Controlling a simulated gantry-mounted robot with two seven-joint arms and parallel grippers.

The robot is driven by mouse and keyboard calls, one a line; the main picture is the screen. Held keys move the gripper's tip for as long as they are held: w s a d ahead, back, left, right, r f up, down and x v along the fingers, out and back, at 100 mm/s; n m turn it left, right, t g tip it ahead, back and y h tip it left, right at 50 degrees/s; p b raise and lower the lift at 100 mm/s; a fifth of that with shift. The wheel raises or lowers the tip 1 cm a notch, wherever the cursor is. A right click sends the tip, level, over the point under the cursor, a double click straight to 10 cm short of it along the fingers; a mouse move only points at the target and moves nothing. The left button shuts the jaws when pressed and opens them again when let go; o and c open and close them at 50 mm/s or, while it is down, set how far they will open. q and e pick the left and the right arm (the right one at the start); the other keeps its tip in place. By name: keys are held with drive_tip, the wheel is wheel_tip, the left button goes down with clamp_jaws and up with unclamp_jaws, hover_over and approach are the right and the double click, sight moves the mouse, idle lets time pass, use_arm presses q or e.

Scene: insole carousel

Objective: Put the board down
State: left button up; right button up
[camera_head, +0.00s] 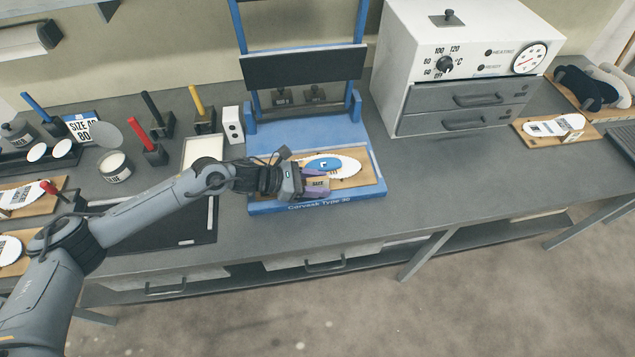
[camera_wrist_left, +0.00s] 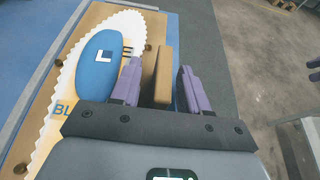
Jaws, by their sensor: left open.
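The wooden board (camera_head: 354,181) lies on the blue base of the press (camera_head: 374,191). It carries a white serrated insole (camera_head: 347,163) with a blue oval pad (camera_head: 324,164) marked L. My left gripper (camera_head: 318,187) is at the board's front edge. In the left wrist view, its purple fingers (camera_wrist_left: 158,68) are open, one on each side of the board's upright brown handle (camera_wrist_left: 162,78), with a visible gap on both sides. The board (camera_wrist_left: 163,28) lies to the left of the handle there.
A white heating oven (camera_head: 398,70) stands to the right of the press. Another board with an insole (camera_head: 552,127) lies beyond it. Tool stands (camera_head: 155,152) and a dark mat (camera_head: 200,233) are on the left. The bench between press and oven's right-hand board is clear.

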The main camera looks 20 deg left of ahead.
use_arm(q)
drive_tip(key=shift+r, duration=0.1)
drive_tip(key=shift+r+p, duration=0.15)
drive_tip(key=shift+p, duration=0.15)
drive_tip(key=v, duration=1)
drive_tip(key=shift+s+a, duration=0.1)
drive_tip(key=shift+a, duration=0.2)
drive_tip(key=shift+s+a+r, duration=0.25)
drive_tip(key=shift+s+a, duration=0.1)
drive_tip(key=shift+a, duration=0.2)
